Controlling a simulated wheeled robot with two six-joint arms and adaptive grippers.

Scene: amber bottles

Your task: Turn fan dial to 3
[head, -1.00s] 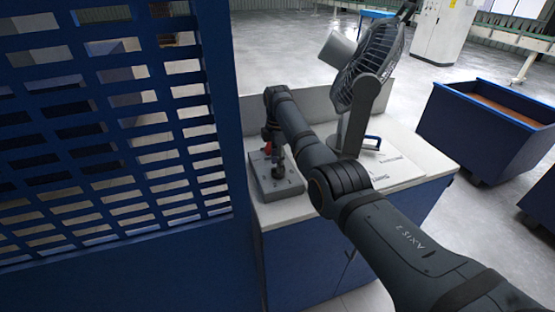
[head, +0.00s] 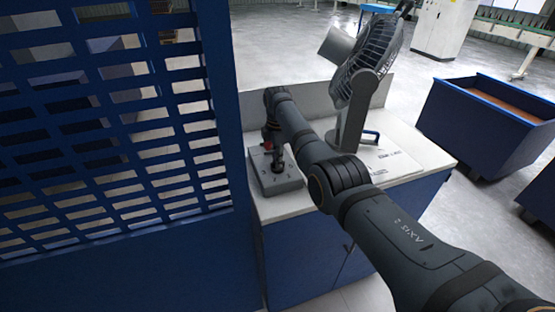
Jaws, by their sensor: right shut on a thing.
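The grey fan (head: 366,66) stands on the white top of the blue cabinet, its round cage facing right. A grey control box (head: 276,181) sits near the cabinet's left edge, with dark marks on its top face. My right gripper (head: 278,163) points down at the box top and is shut on the dial, which is mostly hidden by the fingers. A red part shows beside the gripper. The dial's exact setting cannot be read. My left gripper is not in view.
A blue perforated panel (head: 222,100) rises close to the left of the box. The white cabinet top (head: 425,152) holds a flat printed sheet and a blue-handled item (head: 371,134) near the fan's foot. A blue bin (head: 480,130) stands on the floor at right.

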